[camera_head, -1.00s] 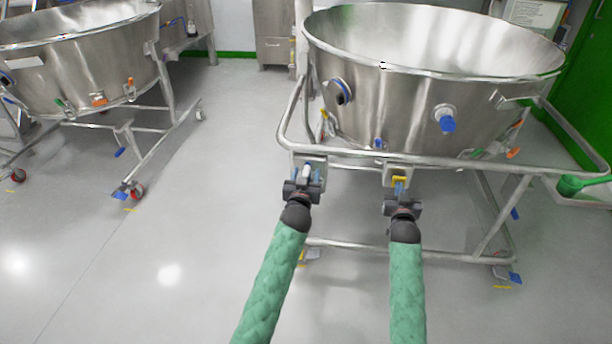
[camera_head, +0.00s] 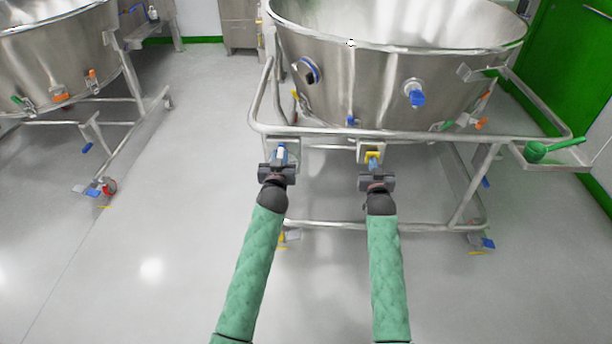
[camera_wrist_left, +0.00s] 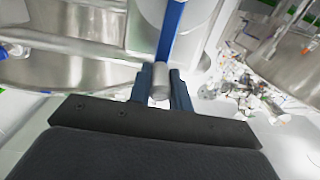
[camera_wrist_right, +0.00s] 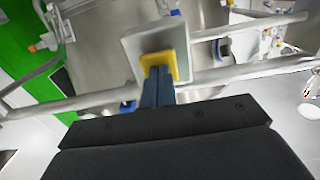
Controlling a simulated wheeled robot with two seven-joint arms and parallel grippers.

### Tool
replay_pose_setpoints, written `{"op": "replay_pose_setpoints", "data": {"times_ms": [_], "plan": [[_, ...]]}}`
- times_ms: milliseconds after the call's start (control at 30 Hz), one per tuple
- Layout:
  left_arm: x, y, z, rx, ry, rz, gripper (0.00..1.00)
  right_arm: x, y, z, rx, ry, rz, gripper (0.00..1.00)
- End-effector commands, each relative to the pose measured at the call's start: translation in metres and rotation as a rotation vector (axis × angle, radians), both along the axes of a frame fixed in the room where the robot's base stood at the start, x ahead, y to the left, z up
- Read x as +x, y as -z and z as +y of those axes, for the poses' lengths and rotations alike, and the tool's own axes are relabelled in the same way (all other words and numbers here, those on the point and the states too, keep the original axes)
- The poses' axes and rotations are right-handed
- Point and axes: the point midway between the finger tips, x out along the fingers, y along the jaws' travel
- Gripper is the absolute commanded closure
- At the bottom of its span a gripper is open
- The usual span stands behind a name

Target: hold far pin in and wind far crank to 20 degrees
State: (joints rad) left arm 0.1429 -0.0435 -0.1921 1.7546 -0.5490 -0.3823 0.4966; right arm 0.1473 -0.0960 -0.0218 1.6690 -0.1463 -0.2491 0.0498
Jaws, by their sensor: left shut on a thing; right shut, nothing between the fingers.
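The crank (camera_head: 281,151) is on a plate on the near rail of the right-hand bowl's frame; in the left wrist view it shows a blue arm (camera_wrist_left: 172,38) and a grey cylindrical grip (camera_wrist_left: 159,80). My left gripper (camera_head: 279,163) is shut on that grip, with a finger on each side. The yellow pin (camera_head: 372,154) is on a second plate to the right. My right gripper (camera_head: 375,172) is shut and empty, its fingertips against or very near the pin, which also shows in the right wrist view (camera_wrist_right: 158,63). Contact is hard to tell.
The large steel bowl (camera_head: 345,85) stands in a tubular frame, whose near rail (camera_head: 440,135) runs just beyond both grippers. A green scoop (camera_head: 540,150) lies on a tray at the right. A second bowl (camera_head: 60,60) stands at the left. The floor between is open.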

Motion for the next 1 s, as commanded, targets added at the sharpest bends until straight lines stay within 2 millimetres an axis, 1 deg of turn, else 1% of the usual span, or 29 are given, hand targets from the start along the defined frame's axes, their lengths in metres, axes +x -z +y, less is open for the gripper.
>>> {"op": "replay_pose_setpoints", "data": {"times_ms": [533, 1000], "plan": [[0.0013, -0.0023, 0.0001, 0.0, -0.001, -0.003, 1.0, 0.0006, -0.0028, 0.0003, 0.0, 0.0, -0.004, 1.0], [0.0011, -0.0012, -0.0078, -0.001, 0.0, -0.002, 1.0, 0.0007, -0.003, 0.0007, 0.0, -0.001, -0.004, 1.0]]}}
